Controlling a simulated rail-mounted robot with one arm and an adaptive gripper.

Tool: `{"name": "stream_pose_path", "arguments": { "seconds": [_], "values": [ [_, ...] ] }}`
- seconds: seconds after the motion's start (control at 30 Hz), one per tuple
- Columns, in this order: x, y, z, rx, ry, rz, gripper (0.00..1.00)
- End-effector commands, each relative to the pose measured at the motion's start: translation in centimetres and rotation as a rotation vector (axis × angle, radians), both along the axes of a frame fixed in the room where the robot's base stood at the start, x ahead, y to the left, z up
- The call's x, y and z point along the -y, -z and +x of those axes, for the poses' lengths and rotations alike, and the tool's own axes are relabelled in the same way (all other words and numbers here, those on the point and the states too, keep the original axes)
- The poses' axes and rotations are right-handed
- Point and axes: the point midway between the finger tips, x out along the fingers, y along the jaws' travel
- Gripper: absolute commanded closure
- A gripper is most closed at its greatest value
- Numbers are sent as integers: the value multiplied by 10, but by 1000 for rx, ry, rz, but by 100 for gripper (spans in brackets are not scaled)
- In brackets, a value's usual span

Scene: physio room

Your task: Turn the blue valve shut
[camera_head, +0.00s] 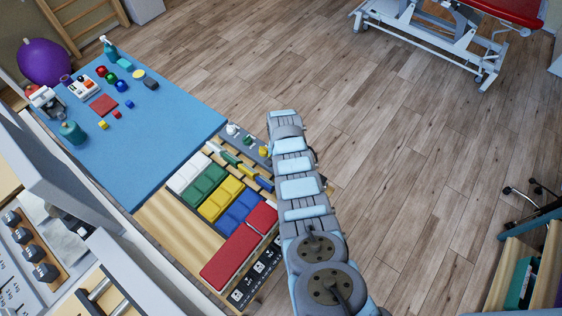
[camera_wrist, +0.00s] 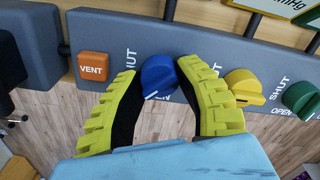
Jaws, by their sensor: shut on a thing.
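The blue valve (camera_wrist: 158,78) is a round knob on a grey panel (camera_wrist: 112,32) in the wrist view. A short white mark shows at its lower edge, close to a partly covered OPEN label. SHUT is printed to its left. My gripper (camera_wrist: 156,72) has yellow-green ribbed fingers, one on each side of the blue knob, and is shut on it. In the head view my arm reaches over the panel's right end and hides the blue valve and my gripper.
An orange VENT button (camera_wrist: 93,67) sits left of the blue valve. A yellow knob (camera_wrist: 243,86) is close beside my right finger, with a green knob (camera_wrist: 300,98) further right. In the head view, a blue mat (camera_head: 180,125) and coloured blocks (camera_head: 222,198) lie left of my arm.

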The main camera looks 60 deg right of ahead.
Motion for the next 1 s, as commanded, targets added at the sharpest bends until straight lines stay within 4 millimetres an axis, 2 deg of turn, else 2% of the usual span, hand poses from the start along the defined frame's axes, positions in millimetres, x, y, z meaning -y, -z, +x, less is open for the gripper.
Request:
{"name": "stream_pose_path", "arguments": {
  "seconds": [0.3,1.0],
  "values": [
    [-2,2,1,-1,257,2,100],
    [-3,4,0,-2,558,5,100]
  ]
}}
